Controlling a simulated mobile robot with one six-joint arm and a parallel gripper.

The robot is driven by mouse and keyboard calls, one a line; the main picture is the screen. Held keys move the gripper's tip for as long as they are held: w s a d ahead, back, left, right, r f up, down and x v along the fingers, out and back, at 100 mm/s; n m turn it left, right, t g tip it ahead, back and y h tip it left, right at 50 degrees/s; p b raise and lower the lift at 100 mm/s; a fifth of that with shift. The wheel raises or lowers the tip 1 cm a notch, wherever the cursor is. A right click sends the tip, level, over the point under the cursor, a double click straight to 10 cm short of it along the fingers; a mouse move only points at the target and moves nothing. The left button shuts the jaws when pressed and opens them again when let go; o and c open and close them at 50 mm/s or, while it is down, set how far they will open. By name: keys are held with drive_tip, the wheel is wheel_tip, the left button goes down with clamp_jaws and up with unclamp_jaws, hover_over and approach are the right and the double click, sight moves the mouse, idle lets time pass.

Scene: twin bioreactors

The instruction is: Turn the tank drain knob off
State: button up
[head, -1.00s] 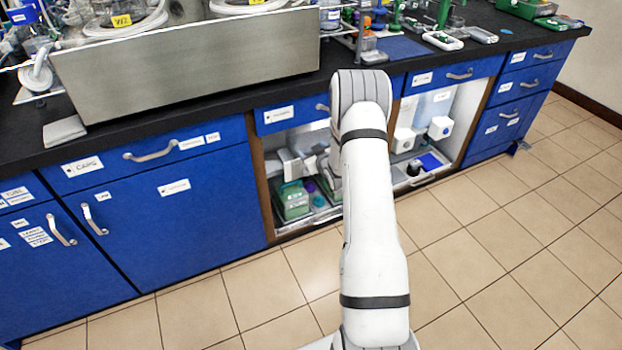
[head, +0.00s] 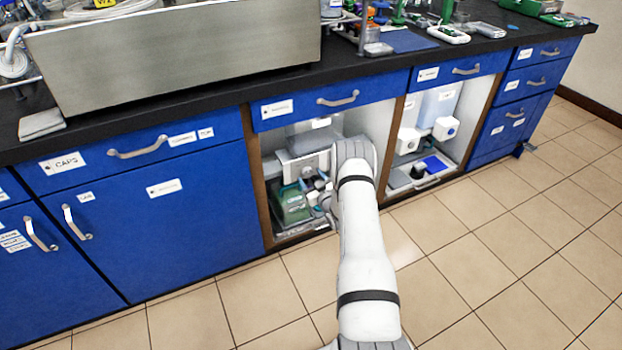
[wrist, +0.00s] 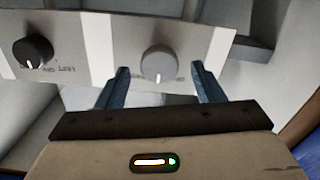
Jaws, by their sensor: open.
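In the wrist view a round light grey knob (wrist: 158,63) sits on the front of a grey and white panel (wrist: 90,45). My gripper (wrist: 160,72) is open, with one blue-grey finger on each side of this knob. I cannot tell whether the fingers touch it. A black knob (wrist: 33,52) is on the same panel further left, outside the fingers, with upside-down lettering beside it. The grey knob's label is too blurred to read, so I cannot tell which knob is the tank drain. In the head view the knobs are too small or hidden to tell.
The panel belongs to a grey unit (head: 305,165) inside an open cabinet bay under the black counter (head: 225,90). A green box (head: 291,203) stands below it. A drawer (head: 305,106) is above. The tiled floor (head: 480,260) in front is clear.

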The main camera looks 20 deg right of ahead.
drive_tip(key=shift+w, duration=0.7)
drive_tip(key=c, duration=1)
drive_tip(key=shift+n+b, duration=0.3)
drive_tip(key=shift+b, duration=0.1)
drive_tip(key=n+b, duration=0.3)
drive_tip(key=shift+a+f+n, duration=0.1)
drive_tip(key=shift+f+n, duration=0.05)
drive_tip(key=shift+n, duration=0.15)
drive_tip(key=shift+n+b, duration=1.45)
drive_tip(key=shift+n, duration=0.85)
